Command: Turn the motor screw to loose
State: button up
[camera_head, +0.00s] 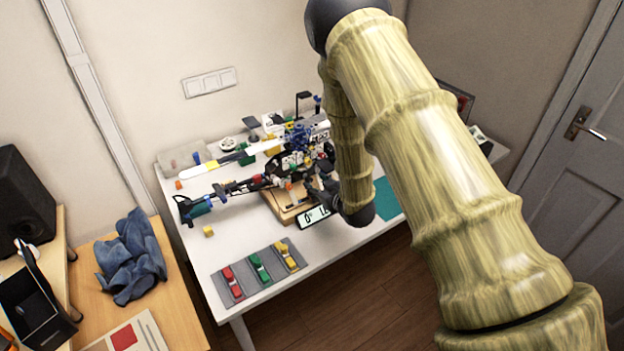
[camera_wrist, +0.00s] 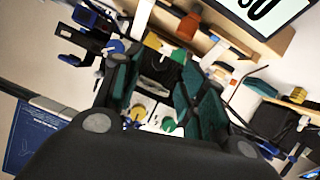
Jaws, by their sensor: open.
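My gripper (camera_head: 326,190) is low over the crowded assembly on the white table, at the right side of a small wooden stand (camera_head: 283,214). In the wrist view my gripper (camera_wrist: 160,78) is open, with its two teal-padded fingers apart. A black block (camera_wrist: 157,70) with yellow parts shows between the fingers; I cannot tell whether they touch it. White pieces with a green knob (camera_wrist: 168,125) and a yellow knob (camera_wrist: 137,113) show nearer the palm. I cannot pick out the motor screw for certain; parts are small and partly hidden by my fingers.
A display panel (camera_head: 315,216) stands at the wooden stand's front; its text is cut off. A grey strip (camera_head: 259,270) carries red, green and yellow pieces near the table's front. Linkages and tools crowd the back.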

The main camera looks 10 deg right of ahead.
aim_at(310, 181)
jog(key=p+x, duration=0.1)
jog(key=x, duration=0.1)
jog(key=shift+w+a, duration=0.1)
jog(key=shift+w, duration=0.2)
jog(key=shift+x, duration=0.75)
jog(key=shift+s, duration=0.1)
jog(key=shift+c, duration=0.2)
grip_shut()
